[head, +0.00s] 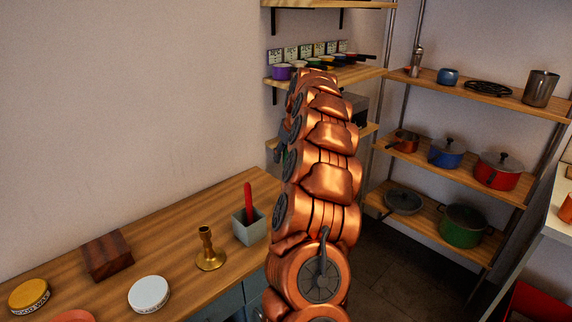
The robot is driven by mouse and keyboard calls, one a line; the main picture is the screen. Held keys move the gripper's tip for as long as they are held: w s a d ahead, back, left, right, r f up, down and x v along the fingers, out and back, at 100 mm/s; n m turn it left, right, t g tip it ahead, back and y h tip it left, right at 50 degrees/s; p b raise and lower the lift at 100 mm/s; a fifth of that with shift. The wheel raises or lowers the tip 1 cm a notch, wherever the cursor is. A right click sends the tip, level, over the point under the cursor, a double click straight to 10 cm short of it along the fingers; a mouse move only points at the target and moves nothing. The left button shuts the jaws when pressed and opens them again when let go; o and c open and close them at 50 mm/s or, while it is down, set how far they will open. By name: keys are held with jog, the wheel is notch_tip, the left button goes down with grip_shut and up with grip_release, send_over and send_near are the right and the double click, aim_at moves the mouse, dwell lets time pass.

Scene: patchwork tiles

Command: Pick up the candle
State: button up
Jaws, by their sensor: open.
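A slim red candle (248,199) stands upright, leaning slightly, in a square grey pot (249,227) near the right end of the wooden counter. The pot hides its lower part. A brass candlestick (208,250) stands on the counter just left of the pot, with nothing in its top. My copper-coloured arm rises through the middle of the view, right of the pot. My gripper cannot be made out; the arm's links hide whatever is at its far end.
The wooden counter (180,238) also bears a dark wood block (106,257), a white round tin (149,294) and a yellow tin (29,296). Shelves with pots (463,225) stand at the right. Small cups line a wall shelf (359,74). Open floor (395,262) shows right of my arm.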

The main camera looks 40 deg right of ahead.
grip_shut()
dwell(0.3)
jog(key=shift+r, duration=0.15)
